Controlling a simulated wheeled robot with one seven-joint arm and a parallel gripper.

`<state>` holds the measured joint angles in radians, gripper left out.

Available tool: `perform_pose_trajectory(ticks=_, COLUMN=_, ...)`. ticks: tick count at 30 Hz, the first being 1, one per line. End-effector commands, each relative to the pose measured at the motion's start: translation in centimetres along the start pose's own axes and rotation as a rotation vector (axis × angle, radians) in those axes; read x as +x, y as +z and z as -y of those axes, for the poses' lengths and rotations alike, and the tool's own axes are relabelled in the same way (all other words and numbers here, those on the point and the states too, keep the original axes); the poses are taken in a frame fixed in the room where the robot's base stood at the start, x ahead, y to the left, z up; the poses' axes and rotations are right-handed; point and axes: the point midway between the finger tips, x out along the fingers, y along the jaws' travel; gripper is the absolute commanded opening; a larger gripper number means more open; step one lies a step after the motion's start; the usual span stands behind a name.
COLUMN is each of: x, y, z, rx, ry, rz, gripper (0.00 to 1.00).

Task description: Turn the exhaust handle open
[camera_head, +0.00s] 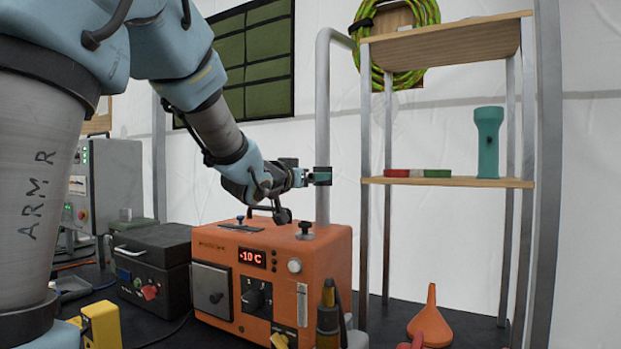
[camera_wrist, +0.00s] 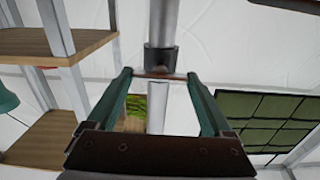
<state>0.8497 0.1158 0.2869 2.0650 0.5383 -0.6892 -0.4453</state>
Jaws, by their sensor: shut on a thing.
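A grey vertical exhaust pipe (camera_head: 322,110) rises behind the orange machine (camera_head: 270,240) and bends over at the top. It bears a dark collar (camera_head: 322,170), which also shows in the wrist view (camera_wrist: 160,58). My gripper (camera_head: 319,177) is level with this collar. In the wrist view, my gripper's two teal fingers (camera_wrist: 160,75) stand on either side of a thin brownish bar, the exhaust handle (camera_wrist: 158,76), just in front of the collar. The fingers are shut on the handle. In the head view the handle is mostly hidden by my gripper.
A shelf (camera_head: 450,182) with a teal flashlight (camera_head: 488,140) and a red, white and green block stands right of the pipe. Knobs (camera_head: 305,228) stick up from the machine's top below my arm. An orange funnel (camera_head: 430,320) and a black box (camera_head: 155,265) flank the machine.

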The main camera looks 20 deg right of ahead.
Motion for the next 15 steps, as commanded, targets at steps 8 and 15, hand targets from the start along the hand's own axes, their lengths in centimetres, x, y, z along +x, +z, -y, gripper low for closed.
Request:
perform_pose_trajectory(ticks=8, x=-0.02, y=0.39, z=0.04, rx=0.141, ry=-0.003, rz=-0.003, gripper=0.29)
perform_pose_trajectory(ticks=15, x=-0.03, y=0.49, z=-0.04, rx=0.355, ry=-0.003, rz=-0.003, gripper=0.29)
